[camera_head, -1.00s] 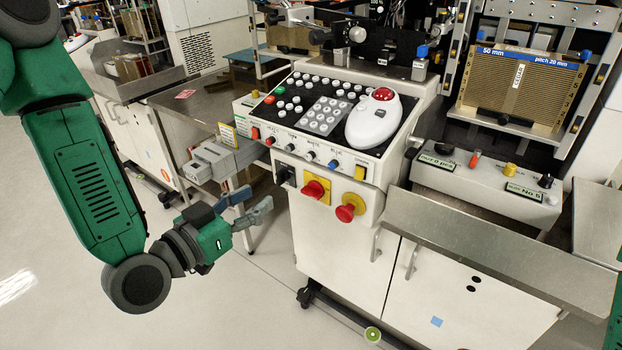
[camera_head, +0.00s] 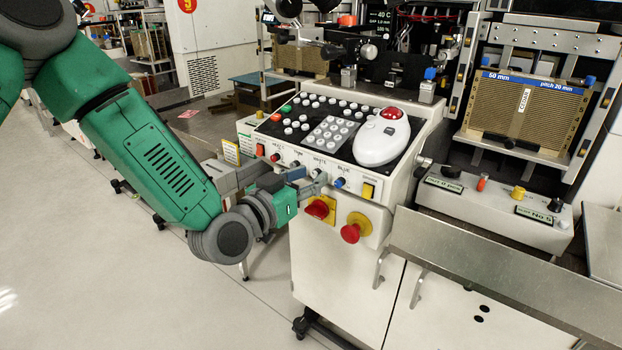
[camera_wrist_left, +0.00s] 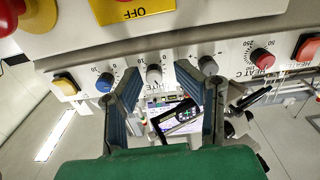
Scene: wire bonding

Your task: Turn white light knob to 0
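My left gripper (camera_wrist_left: 156,84) is open, with one finger on each side of this knob. I cannot tell whether the fingers touch it. In the head view my left gripper (camera_head: 307,180) is at the panel front, and its fingers partly cover the knob area. The blue knob (camera_wrist_left: 105,81) and a dark-sided knob (camera_wrist_left: 207,65) lie just outside the fingers. My right gripper is not in view.
A red knob (camera_wrist_left: 262,58) and an orange-red button (camera_wrist_left: 307,48) are farther along the strip. A yellow switch (camera_head: 368,191) and two red knobs (camera_head: 317,208) (camera_head: 350,233) sit close by. A white mouse-like device (camera_head: 381,138) rests on top.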

